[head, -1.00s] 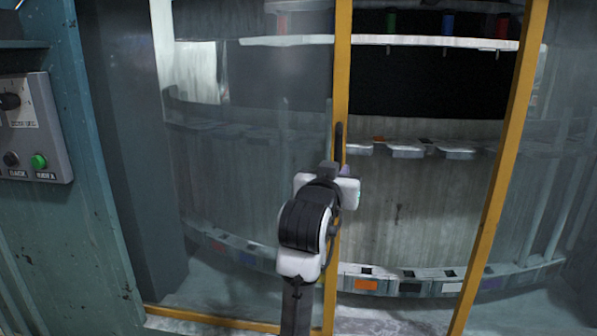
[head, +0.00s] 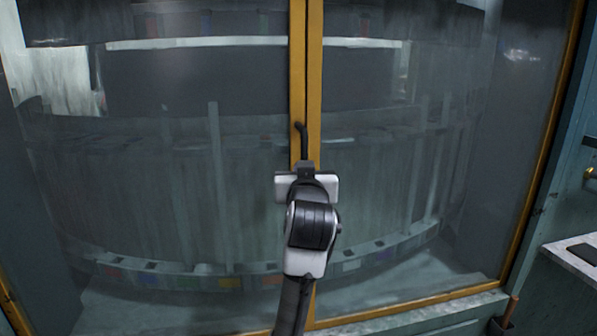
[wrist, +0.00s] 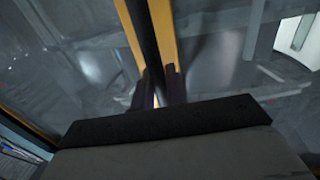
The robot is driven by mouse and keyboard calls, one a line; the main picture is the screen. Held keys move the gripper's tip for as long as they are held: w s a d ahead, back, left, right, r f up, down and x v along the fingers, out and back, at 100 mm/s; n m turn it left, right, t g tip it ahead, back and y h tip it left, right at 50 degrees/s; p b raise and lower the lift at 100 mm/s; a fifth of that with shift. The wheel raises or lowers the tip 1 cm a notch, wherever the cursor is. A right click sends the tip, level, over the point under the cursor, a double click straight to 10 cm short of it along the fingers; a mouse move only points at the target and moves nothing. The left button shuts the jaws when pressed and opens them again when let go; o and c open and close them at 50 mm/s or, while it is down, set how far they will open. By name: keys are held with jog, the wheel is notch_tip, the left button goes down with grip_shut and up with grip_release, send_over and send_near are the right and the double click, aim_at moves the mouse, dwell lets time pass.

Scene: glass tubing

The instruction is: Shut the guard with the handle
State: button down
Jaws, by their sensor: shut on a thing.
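The guard (head: 400,190) is a clear glass panel set in yellow frame bars. Its yellow upright (head: 297,80) stands side by side with another yellow upright (head: 315,80), with only a thin dark line between them in the head view. The black handle (head: 301,132) stands on the uprights, its top showing above my gripper (head: 304,168). In the wrist view the handle (wrist: 143,40) runs as a dark bar down between the fingers of my gripper (wrist: 159,85). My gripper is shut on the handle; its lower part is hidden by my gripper.
Behind the glass is a curved rack (head: 190,280) with coloured blocks and a pale shelf (head: 200,43). At the right is a light ledge (head: 575,258) with a dark flat item. A sill (head: 400,318) runs below the panels.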

jog(key=shift+d+r, duration=0.1)
jog(key=shift+d, duration=0.15)
jog(key=c, duration=1.5)
grip_release()
jog(key=shift+w+d, duration=0.1)
jog(key=shift+d, duration=0.05)
jog(key=shift+s, duration=0.25)
jog(key=s+b, duration=0.3)
jog(key=s, duration=1)
jog(key=shift+s+d, duration=0.15)
